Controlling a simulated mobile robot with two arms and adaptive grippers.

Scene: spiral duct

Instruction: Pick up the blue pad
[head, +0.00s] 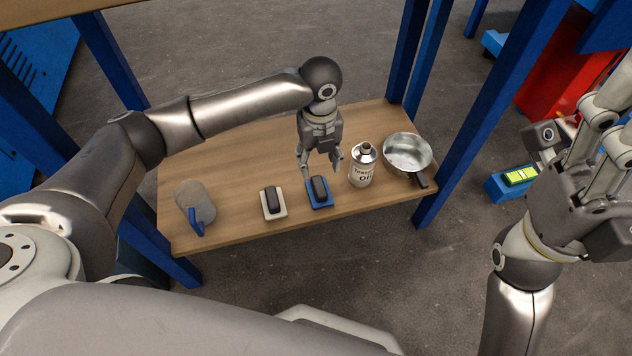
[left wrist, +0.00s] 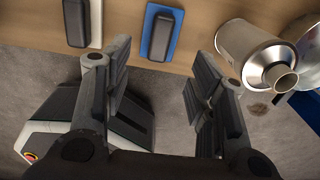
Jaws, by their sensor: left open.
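The blue pad (head: 323,207) lies on the wooden shelf with a dark block on top of it. My left gripper (head: 322,168) is open and empty, its fingers pointing down just above and behind the pad in the head view. In the left wrist view the blue pad (left wrist: 147,27) shows at the top, beyond and between the two open fingers (left wrist: 161,60), apart from both. My right gripper (head: 604,118) is at the right of the head view, away from the shelf; its fingertips are not clear.
A pale pad (head: 275,214) with a dark block lies left of the blue one. An oil can (head: 362,168) stands close on the right, with a metal pan (head: 408,152) beyond. A grey mug (head: 197,203) with a blue handle is at the left. Blue posts (head: 468,120) flank the shelf (head: 240,165).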

